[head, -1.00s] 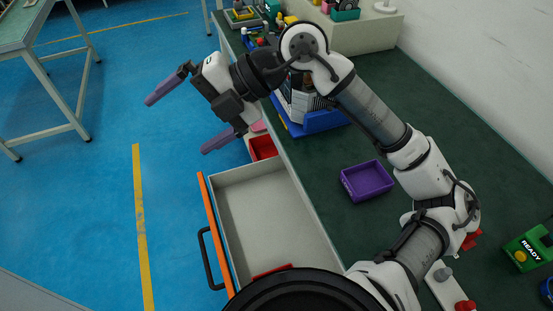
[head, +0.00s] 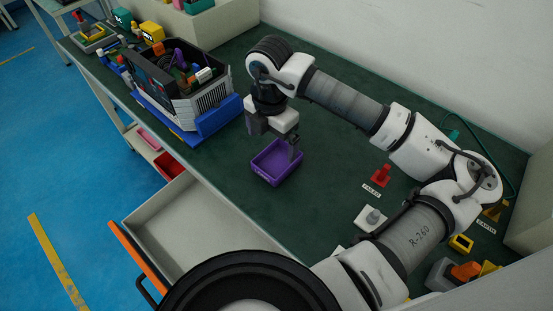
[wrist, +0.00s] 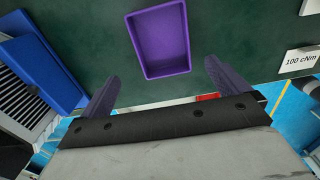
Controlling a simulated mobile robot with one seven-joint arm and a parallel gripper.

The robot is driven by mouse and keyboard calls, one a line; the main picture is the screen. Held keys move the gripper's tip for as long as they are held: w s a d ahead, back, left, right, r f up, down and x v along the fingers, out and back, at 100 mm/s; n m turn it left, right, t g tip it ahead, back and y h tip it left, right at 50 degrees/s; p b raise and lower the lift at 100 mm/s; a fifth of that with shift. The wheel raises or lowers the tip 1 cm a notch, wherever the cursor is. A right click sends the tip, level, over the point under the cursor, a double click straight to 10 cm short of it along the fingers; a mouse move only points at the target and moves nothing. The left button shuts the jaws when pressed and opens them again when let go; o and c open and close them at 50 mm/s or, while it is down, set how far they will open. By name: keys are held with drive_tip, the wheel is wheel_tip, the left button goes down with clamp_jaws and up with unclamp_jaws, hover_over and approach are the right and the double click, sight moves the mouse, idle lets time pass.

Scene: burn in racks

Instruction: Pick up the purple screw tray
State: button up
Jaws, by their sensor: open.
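The purple screw tray (head: 264,171) sits on the dark green bench top, and it looks empty. In the wrist view the tray (wrist: 158,72) lies ahead of the fingertips, between their lines. I cannot tell the exact height of the fingers above the tray.
A dark unit in a blue cradle (head: 220,118) stands left of the tray. An open drawer (head: 185,219) juts out from the bench front. A red piece (head: 381,174) and a white-based grey piece (head: 371,217) stand to the right. The bench around the tray is clear.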

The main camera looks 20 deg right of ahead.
sight(273, 168)
drive_tip(key=shift+s+f+p, duration=0.2)
drive_tip(key=shift+f+p, duration=0.45)
drive_tip(key=shift+f, duration=1.15)
drive_tip(key=shift+s+f+p, duration=0.15)
drive_tip(key=shift+f+p, duration=0.45)
drive_tip(key=shift+f, duration=1.2)
drive_tip(key=c, duration=1.1)
